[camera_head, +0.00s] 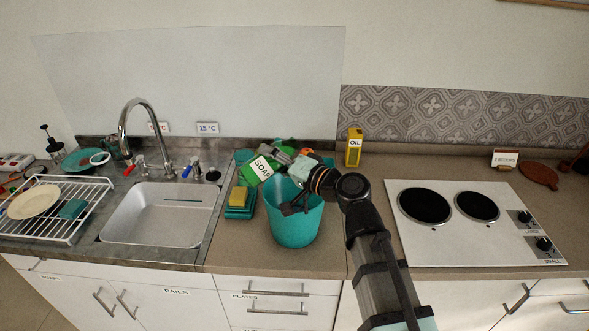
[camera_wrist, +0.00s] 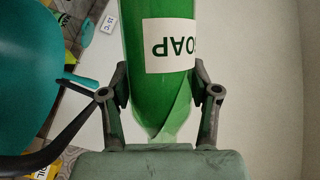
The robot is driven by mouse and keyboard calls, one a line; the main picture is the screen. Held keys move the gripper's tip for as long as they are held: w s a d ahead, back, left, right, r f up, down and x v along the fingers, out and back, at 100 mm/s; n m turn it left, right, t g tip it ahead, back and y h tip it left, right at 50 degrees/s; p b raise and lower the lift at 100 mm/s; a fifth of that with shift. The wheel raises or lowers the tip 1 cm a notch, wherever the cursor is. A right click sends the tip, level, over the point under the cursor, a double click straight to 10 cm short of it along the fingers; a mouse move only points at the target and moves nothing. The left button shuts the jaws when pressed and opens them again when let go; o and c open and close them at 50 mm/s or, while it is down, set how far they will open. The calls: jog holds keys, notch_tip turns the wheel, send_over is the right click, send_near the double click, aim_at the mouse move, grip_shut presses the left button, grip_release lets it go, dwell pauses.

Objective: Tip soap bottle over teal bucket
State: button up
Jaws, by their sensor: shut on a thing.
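The green soap bottle (camera_head: 260,169) with a white SOAP label is held tilted above the left back rim of the teal bucket (camera_head: 296,228). My gripper (camera_head: 283,160) is shut on the bottle, reaching over the bucket from the right. In the wrist view the bottle (camera_wrist: 160,100) sits between both fingers, its label upside down. The bucket (camera_wrist: 30,80) shows at the left edge of that view, with its dark handle. The bottle's far end is cut off in the wrist view, and I cannot see any soap flowing.
A yellow sponge (camera_head: 239,196) on a teal holder (camera_head: 240,212) stands left of the bucket. A yellow oil box (camera_head: 354,149) is behind, at the wall. The sink (camera_head: 160,215) and dish rack (camera_head: 75,222) are left; the hob (camera_head: 452,240) is right.

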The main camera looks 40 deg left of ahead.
jog(key=shift+s+f+m+y, duration=0.15)
jog(key=shift+m+y, duration=0.15)
jog(key=shift+m, duration=0.3)
dwell(1.3)
jog(key=shift+s+r+m, duration=0.1)
jog(key=shift+r+m, duration=0.2)
jog(key=shift+m, duration=0.1)
dwell(1.4)
